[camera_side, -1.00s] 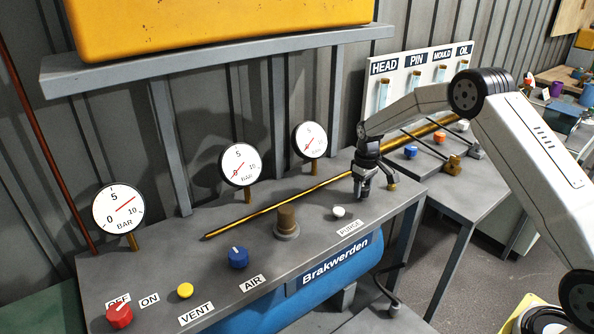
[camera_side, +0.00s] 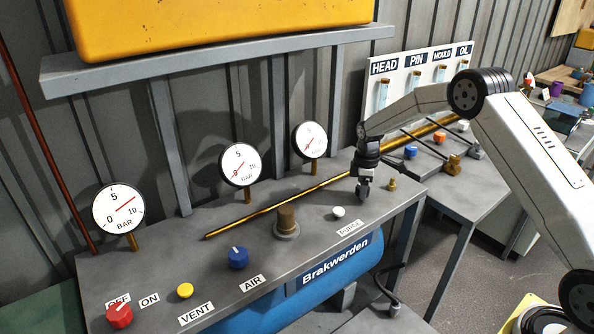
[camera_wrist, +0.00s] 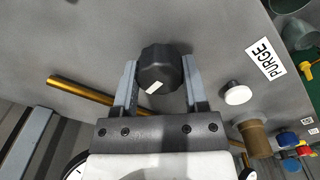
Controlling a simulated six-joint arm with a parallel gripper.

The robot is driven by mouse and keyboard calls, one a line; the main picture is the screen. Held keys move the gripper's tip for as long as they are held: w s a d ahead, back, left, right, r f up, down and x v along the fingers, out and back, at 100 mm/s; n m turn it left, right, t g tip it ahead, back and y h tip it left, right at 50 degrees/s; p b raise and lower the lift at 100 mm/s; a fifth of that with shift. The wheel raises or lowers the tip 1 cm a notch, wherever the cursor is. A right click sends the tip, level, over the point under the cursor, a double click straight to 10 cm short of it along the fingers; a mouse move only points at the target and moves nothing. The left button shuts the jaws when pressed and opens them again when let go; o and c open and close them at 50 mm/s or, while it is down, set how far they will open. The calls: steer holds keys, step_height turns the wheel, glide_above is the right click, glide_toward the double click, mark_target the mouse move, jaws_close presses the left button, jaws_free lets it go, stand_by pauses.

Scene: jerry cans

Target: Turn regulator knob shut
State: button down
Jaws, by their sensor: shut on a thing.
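The regulator knob is black and faceted with a white mark; in the wrist view the knob (camera_wrist: 158,78) sits between the two fingers. My gripper (camera_wrist: 160,62) is shut on it, one finger against each side. In the side view my gripper (camera_side: 363,191) points down at the right part of the grey bench top, behind the white PURGE button (camera_side: 338,212). There the wrist and fingers largely hide the knob. In the wrist view the white mark lies toward the lower left of the knob's face.
A brown-topped post (camera_side: 287,218), a blue AIR knob (camera_side: 238,257), a yellow VENT button (camera_side: 185,290) and a red OFF/ON knob (camera_side: 119,316) stand to the left. A brass pipe (camera_side: 290,202) runs behind. A small brass fitting (camera_side: 391,184) stands close right of my gripper.

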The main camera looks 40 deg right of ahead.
stand_by(0.4)
steer(key=shift+c, duration=0.5)
jaws_free()
steer(key=shift+r, duration=0.1)
steer(key=shift+r, duration=3.85)
